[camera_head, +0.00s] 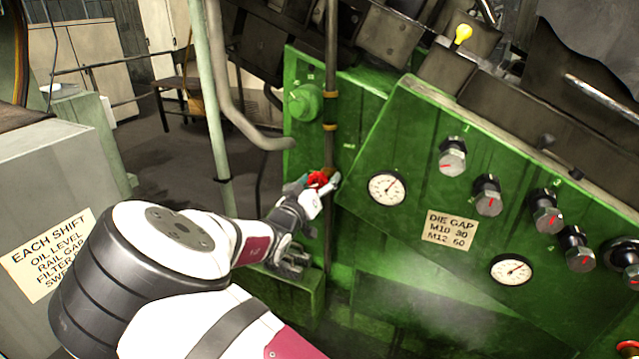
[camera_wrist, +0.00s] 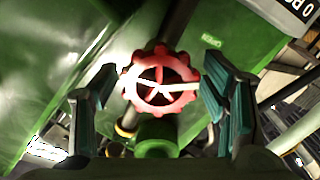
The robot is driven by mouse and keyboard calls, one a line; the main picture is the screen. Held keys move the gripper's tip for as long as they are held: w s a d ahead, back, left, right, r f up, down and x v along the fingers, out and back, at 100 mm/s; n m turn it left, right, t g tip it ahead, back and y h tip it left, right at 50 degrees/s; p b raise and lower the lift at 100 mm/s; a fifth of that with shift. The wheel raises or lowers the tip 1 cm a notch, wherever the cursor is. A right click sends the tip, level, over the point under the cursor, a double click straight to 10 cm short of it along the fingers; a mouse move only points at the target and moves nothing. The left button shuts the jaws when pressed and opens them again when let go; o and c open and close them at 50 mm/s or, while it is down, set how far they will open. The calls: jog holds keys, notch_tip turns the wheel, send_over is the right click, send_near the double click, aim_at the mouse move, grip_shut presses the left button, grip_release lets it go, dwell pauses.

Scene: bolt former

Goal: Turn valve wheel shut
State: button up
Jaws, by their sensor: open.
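A red valve wheel (camera_wrist: 160,82) with a scalloped rim and spokes sits in the middle of the wrist view, with a green fitting (camera_wrist: 157,138) just below it. My gripper (camera_wrist: 160,88) is open, with one finger to each side of the wheel; gaps show between the fingers and the rim. In the head view the red wheel (camera_head: 318,180) is small and partly hidden by my gripper (camera_head: 316,192), which is at the wheel in front of the green machine. Whether any finger touches the wheel cannot be told.
A dark vertical pipe (camera_head: 331,110) runs behind the wheel. The green panel (camera_head: 400,140) to the right carries a round gauge (camera_head: 388,188), a second gauge (camera_head: 512,270), several knobs and a die gap label (camera_head: 451,229). A pale green post (camera_head: 209,100) stands left.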

jog(key=shift+c, duration=0.2)
jog(key=c, duration=1.1)
